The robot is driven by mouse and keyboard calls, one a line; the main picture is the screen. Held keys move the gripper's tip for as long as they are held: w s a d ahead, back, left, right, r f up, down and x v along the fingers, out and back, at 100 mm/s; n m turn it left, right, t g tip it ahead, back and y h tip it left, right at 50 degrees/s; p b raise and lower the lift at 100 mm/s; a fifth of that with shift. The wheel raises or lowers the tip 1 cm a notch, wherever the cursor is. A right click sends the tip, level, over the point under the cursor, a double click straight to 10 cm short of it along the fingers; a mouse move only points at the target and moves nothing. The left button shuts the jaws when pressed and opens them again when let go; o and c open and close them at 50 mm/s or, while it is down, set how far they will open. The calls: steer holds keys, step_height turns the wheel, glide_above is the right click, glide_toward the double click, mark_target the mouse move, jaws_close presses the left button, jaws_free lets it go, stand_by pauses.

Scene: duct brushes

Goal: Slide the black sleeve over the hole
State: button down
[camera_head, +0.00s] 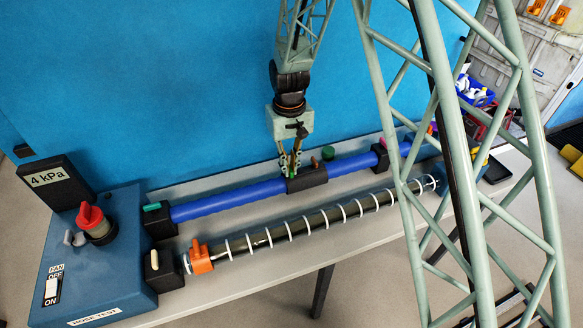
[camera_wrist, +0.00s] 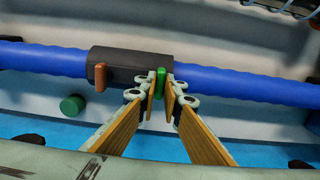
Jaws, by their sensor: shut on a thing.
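The black sleeve (camera_head: 308,180) sits around the blue hose (camera_head: 235,200), about midway along it. In the wrist view the sleeve (camera_wrist: 130,65) carries a brown peg (camera_wrist: 100,76) and a green peg (camera_wrist: 161,80). My gripper (camera_head: 291,172) points down at the sleeve's left end in the head view. In the wrist view my gripper (camera_wrist: 161,88) is shut on the green peg, with a fingertip on each side of it. No hole shows on the visible stretches of hose; I cannot tell whether the sleeve covers one.
Black clamps (camera_head: 160,221) hold the hose above a grey bench. A blue test box (camera_head: 95,255) with a red knob stands at the left. A white-ringed dark hose (camera_head: 310,221) runs in front. A green cap (camera_head: 328,152) stands behind the sleeve. My lattice links block part of the right.

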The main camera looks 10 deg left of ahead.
steer(key=c, duration=2.7)
jaws_free()
steer(key=shift+c, duration=0.2)
steer(key=shift+r, duration=0.2)
step_height(320, 180, up, 12)
steer(key=shift+f, duration=0.2)
steer(key=shift+r, duration=0.1)
